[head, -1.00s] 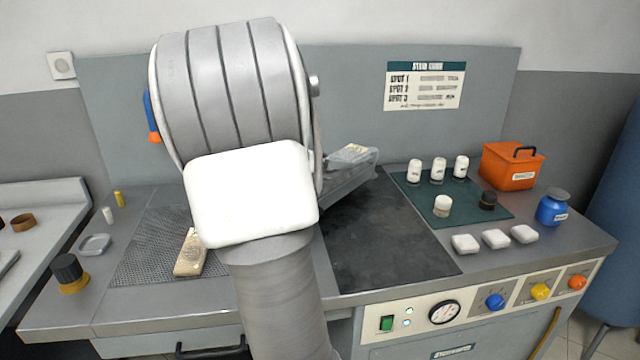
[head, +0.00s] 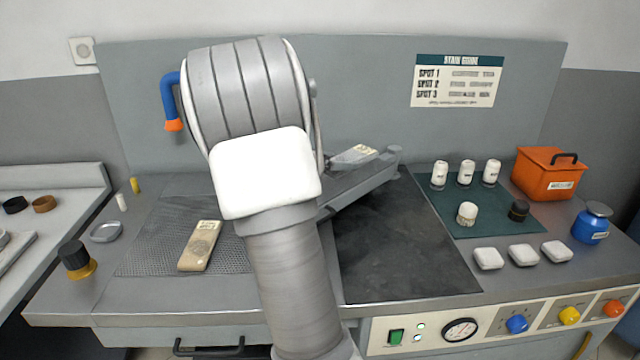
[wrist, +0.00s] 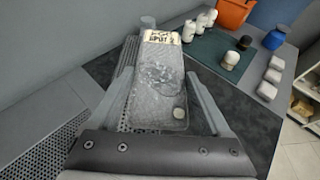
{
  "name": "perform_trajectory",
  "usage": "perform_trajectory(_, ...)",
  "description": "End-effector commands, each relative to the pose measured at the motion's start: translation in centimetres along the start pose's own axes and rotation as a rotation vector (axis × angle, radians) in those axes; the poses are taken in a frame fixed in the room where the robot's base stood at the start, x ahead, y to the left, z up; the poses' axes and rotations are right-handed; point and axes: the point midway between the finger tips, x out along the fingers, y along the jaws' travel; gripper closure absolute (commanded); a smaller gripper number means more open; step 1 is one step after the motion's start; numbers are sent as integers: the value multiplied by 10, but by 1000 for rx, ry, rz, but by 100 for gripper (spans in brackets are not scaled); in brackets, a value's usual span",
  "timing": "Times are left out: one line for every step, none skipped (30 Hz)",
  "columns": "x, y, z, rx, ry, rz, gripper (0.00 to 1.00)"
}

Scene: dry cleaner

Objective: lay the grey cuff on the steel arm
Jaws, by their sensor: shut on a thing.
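The grey cuff (wrist: 160,82) is a flat, mottled grey piece with a cream "SPOT 2" label and a pale button. It lies between the two fingers of my gripper (wrist: 163,98), which is shut on it. My gripper is mostly hidden behind my arm in the head view.
A beige cuff (head: 201,246) lies on the perforated board (head: 150,250) at left. A dark pad (head: 405,250) lies right of my arm, bare at its front. A green mat (head: 450,215) holds several jars, near white pads (head: 523,255), an orange box (head: 545,180) and a blue pot (head: 591,225).

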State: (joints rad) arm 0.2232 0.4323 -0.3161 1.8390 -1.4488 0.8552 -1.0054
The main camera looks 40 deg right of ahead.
Motion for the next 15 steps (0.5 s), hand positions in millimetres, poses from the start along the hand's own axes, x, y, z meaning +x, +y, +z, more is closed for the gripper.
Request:
perform_trajectory(-1,11,-9,-3,-1,1,72)
perform_trajectory(-2,17,-14,-2,0,1,72)
perform_trajectory(-4,24,-19,-2,0,1,72)
perform_trajectory(-4,28,-23,-2,0,1,72)
perform_trajectory(-5,32,-26,-2,-1,0,72)
perform_trajectory(-6,36,-28,-1,-1,1,72)
perform_trajectory(-6,39,-30,-1,-1,1,72)
perform_trajectory(-6,41,-32,-1,-1,0,72)
perform_trajectory(-7,42,-34,0,0,-1,72)
perform_trajectory(-7,43,-35,0,0,-1,72)
perform_trajectory(-7,44,-36,0,0,-1,72)
perform_trajectory(-6,44,-38,0,0,-1,72)
perform_trajectory(-5,44,-41,-1,0,-1,72)
perform_trajectory(-4,44,-44,-1,0,-2,72)
perform_trajectory(-1,44,-50,-2,0,-2,72)
